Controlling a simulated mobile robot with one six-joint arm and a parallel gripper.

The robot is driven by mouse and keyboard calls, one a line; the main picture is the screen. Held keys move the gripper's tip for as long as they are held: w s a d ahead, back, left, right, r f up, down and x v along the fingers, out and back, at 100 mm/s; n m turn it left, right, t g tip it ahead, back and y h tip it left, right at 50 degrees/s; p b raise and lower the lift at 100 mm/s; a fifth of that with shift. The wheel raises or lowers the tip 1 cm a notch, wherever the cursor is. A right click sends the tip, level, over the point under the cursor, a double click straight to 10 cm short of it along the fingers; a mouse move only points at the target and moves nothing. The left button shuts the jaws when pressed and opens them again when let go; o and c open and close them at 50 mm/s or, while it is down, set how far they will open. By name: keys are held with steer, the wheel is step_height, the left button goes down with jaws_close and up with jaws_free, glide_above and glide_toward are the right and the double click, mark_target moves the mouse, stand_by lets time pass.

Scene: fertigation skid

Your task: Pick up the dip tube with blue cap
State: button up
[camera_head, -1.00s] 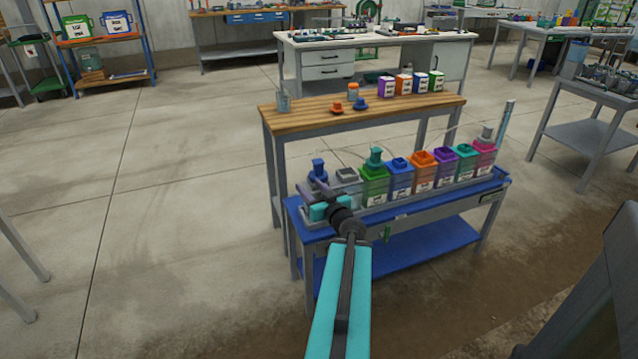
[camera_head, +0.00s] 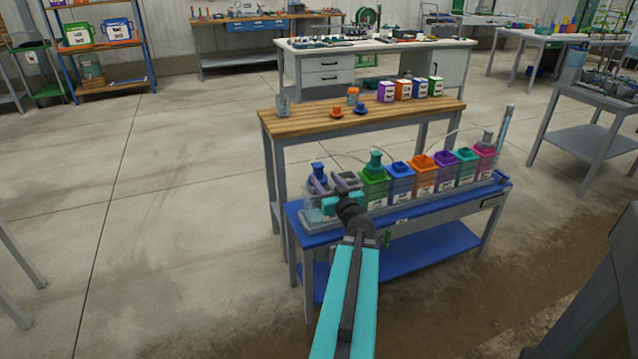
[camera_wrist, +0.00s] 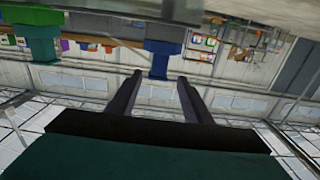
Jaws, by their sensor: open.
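The dip tube's blue cap (camera_head: 319,170) stands upright at the left end of the blue skid bench, above a clear container (camera_head: 315,214); its tube is not clearly visible. My gripper (camera_head: 329,180) is open, just in front of and slightly right of the cap in the head view, with its fingers pointing away from my body. In the wrist view, which looks upside down, the blue cap (camera_wrist: 160,58) appears in the gap between the two dark fingers of my gripper (camera_wrist: 160,80), beyond their tips. I see no contact.
A green container (camera_head: 374,190) with a tall green cap stands close on the right, then a row of coloured containers. A wooden bench (camera_head: 290,123) behind holds loose orange (camera_head: 336,112) and blue caps (camera_head: 361,105). Floor to the left is clear.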

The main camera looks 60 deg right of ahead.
mark_target(319, 171)
steer(key=shift+x, duration=1)
steer(key=shift+p+x, duration=0.55)
steer(key=shift+x, duration=1.6)
steer(key=shift+d, duration=0.1)
steer(key=shift+p+x, duration=0.7)
steer(key=shift+x, duration=1.85)
steer(key=shift+s+d+f, duration=0.1)
jaws_close()
